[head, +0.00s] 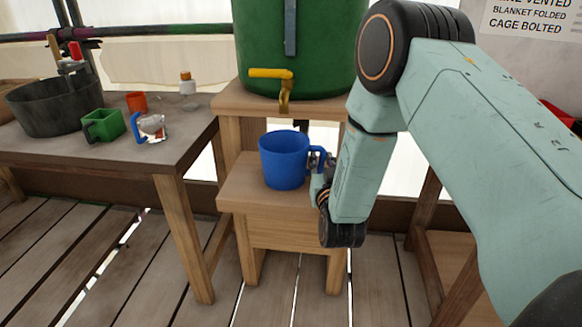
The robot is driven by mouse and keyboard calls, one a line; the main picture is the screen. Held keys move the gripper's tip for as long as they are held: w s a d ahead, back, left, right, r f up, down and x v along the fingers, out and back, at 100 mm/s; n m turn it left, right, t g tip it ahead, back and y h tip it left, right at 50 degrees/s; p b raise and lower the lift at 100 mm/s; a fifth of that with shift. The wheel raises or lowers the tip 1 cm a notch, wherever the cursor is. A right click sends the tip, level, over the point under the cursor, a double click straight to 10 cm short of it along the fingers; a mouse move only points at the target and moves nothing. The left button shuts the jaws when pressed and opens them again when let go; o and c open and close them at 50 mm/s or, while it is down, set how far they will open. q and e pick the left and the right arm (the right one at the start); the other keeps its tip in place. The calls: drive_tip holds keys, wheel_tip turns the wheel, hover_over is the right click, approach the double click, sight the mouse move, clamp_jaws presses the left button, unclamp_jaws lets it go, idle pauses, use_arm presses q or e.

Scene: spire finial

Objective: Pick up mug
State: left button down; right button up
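A blue mug (283,162) stands upright on a low wooden step (243,196), under the yellow tap (276,82) of a green barrel. Its handle points right, toward my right gripper (322,163). The fingers of my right gripper are at the handle, and they overlap it in this view. My own wrist partly hides the fingers, and I cannot tell whether they are closed on the handle. My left gripper is not in view.
The green barrel (310,40) stands on a higher wooden stand behind the mug. The table (185,140) on the left holds a dark tub (50,106), a green mug (104,126), an orange cup (136,102) and small items. Plank floor lies in front.

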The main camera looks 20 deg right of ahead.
drive_tip(key=shift+c, duration=0.2)
clamp_jaws()
drive_tip(key=shift+r, duration=0.2)
idle(0.4)
drive_tip(key=shift+r+p, duration=0.95)
drive_tip(key=shift+r, duration=0.65)
drive_tip(key=shift+s, duration=0.15)
drive_tip(key=p, duration=0.3)
approach(324, 150)
drive_tip(key=v, duration=0.8)
drive_tip(key=shift+s+a+r, duration=0.2)
drive_tip(key=shift+a+r, duration=0.15)
drive_tip(key=shift+s, duration=0.15)
